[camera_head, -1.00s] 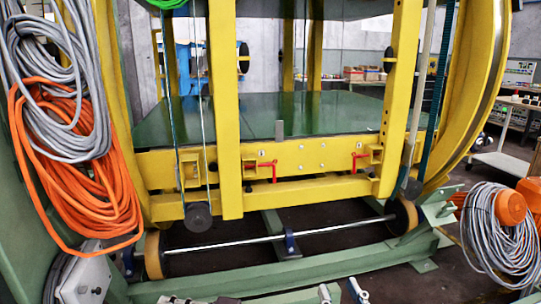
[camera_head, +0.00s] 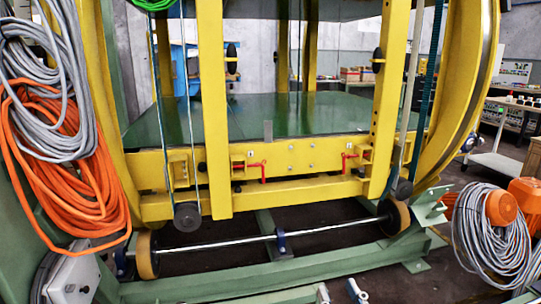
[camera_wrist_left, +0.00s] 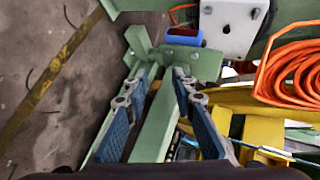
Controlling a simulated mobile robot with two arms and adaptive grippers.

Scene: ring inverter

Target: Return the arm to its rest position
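My right gripper (camera_head: 340,292) shows only as two fingertips at the bottom edge of the head view. They stand apart with nothing between them. The rest of it is cut off by the frame. My left gripper is not in the head view. In the left wrist view my left gripper (camera_wrist_left: 164,74) has two blue-padded fingers spread apart, with nothing held between them. A green steel beam (camera_wrist_left: 158,130) shows behind the gap; I cannot tell its distance from the fingers.
The yellow ring-inverter frame (camera_head: 213,110) with its green platform (camera_head: 330,113) fills the middle. A green base beam (camera_head: 300,268) runs in front. Orange cable (camera_head: 75,185) hangs at left; a grey cable coil (camera_head: 490,245) sits at right. Floor shows left in the left wrist view (camera_wrist_left: 50,130).

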